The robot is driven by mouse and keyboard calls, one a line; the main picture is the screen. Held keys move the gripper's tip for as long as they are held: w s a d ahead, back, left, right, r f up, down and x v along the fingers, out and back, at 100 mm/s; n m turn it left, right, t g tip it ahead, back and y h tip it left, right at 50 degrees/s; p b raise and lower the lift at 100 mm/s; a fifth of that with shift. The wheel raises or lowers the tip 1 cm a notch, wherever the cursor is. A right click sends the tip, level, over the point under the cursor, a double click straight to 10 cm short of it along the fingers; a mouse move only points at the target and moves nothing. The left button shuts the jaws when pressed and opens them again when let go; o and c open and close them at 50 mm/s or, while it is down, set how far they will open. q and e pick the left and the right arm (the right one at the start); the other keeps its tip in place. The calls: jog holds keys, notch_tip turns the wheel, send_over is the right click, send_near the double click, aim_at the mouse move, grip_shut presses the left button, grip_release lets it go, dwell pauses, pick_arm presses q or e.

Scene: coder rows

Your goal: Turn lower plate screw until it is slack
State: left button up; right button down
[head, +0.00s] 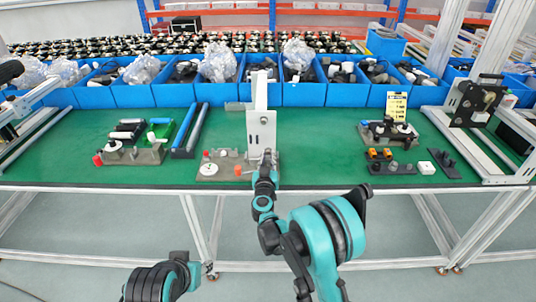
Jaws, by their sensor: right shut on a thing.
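A white upright plate (261,132) stands on a grey fixture base (210,172) near the front edge of the green table, at mid picture. A small dark spot shows high on its face. My right gripper (268,160) is at the plate's lower front, small in view, and shut on the lower plate screw, which the fingers hide. I cannot see how far the screw is turned. Of my left arm only a teal and black link shows at the bottom; its gripper is out of view.
A red knob (238,171) and a white disc sit on the base left of my gripper. Other fixtures stand at left (133,152) and right (389,132). Blue bins (183,95) line the back. Bare green table (330,150) lies right of the plate.

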jog(key=n, duration=0.3)
jog(key=shift+n, duration=0.4)
jog(key=c, duration=1.6)
grip_release()
jog(key=shift+o, duration=0.2)
jog(key=m, duration=0.9)
jog(key=shift+m, duration=0.4)
